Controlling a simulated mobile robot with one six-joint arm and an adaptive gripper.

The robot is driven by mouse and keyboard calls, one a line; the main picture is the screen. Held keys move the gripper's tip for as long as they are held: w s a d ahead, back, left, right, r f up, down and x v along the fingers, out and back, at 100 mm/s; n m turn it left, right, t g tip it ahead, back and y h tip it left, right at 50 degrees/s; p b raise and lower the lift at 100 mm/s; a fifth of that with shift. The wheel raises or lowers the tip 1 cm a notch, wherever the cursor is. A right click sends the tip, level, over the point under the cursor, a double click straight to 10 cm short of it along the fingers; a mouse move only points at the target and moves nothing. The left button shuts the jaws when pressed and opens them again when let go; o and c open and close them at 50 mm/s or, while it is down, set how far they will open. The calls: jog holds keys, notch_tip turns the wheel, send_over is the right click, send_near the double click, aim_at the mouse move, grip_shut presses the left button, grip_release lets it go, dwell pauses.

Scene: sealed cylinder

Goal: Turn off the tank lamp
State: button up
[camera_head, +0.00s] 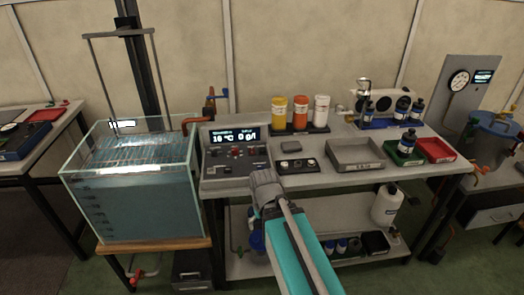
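A glass tank (135,195) of bluish water stands on a wooden-topped stand at the left. A small bright lit patch (122,124) shows near its top; I cannot tell whether it is the lamp itself. A grey control panel (225,170) sits right of the tank on the bench. Its lit display (234,136) reads about 16 °C and 0 g/l, above small buttons and knobs, some red. My gripper (264,178) is at the panel's lower right corner in the picture, in front of the bench edge. Its fingers are too small to read, and contact is unclear.
The bench (330,180) also holds yellow, orange and white bottles (300,113), a small black switch box (297,165), a grey tray (355,154), and green (403,153) and red (436,150) trays. A metal frame (120,35) rises above the tank.

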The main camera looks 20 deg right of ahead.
jog(key=shift+w+r, duration=0.15)
jog(key=shift+r, duration=0.05)
jog(key=c, duration=0.4)
jog(key=shift+w+r+p, duration=0.2)
jog(key=shift+w+p, duration=0.05)
jog(key=shift+p, duration=0.15)
jog(key=shift+c, duration=1.3)
jog(key=w+r+p, duration=0.2)
jog(key=shift+w+d+r, duration=0.3)
jog(key=shift+w, duration=0.05)
grip_shut()
jog(key=w+d+r+m+t+p, duration=0.1)
jog(key=w+d+r+p, duration=0.2)
jog(key=w+r+p, duration=0.7)
jog(key=w+d+r+t+p, duration=0.1)
jog(key=w+d+r+p, duration=0.2)
jog(key=w+r+p, duration=0.7)
jog(key=shift+w+d+m+t, duration=0.2)
jog(key=shift+w+m+t, duration=0.15)
jog(key=shift+w, duration=1.15)
